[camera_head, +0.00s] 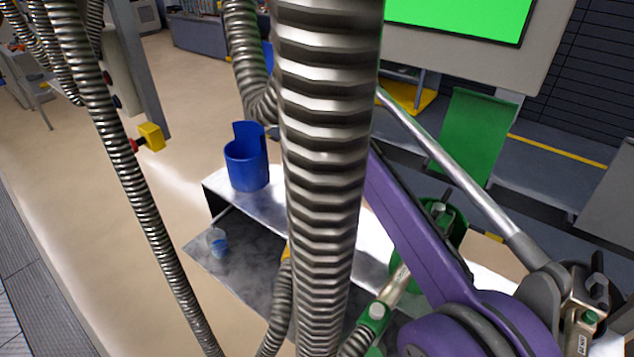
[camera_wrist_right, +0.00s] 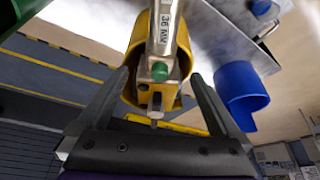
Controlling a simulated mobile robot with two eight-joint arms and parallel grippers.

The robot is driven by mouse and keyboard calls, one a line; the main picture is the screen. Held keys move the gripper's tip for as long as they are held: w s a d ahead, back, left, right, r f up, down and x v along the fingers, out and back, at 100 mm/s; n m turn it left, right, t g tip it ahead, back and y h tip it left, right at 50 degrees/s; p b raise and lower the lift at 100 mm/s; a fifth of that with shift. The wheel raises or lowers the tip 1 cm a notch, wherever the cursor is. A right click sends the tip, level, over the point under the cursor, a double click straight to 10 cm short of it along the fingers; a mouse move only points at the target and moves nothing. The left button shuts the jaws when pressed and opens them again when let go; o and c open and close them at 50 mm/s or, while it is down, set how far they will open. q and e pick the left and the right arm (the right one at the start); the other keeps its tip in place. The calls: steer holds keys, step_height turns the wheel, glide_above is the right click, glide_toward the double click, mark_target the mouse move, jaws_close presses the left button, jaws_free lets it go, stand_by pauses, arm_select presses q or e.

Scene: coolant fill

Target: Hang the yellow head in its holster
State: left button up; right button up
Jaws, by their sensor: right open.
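In the right wrist view a metal head (camera_wrist_right: 158,95) with a "36 MM" label and a green button lies along the middle of a curved yellow holster (camera_wrist_right: 134,58). The yellow wall shows on both sides of it; I cannot tell how deep it sits. My right gripper (camera_wrist_right: 160,75) is open, one finger on each side of the head, with gaps visible. In the head view the thick ribbed hose hides most of this area; only a small yellow patch (camera_head: 286,252) shows beside it. My left gripper is not in view.
A blue holster (camera_head: 246,165) stands on the metal bench (camera_head: 265,203); it also shows in the wrist view (camera_wrist_right: 240,88). A green holster (camera_head: 458,222) is partly behind my purple arm. Ribbed hoses (camera_head: 325,130) hang across the left and middle.

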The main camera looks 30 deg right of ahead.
steer(key=shift+v, duration=1.85)
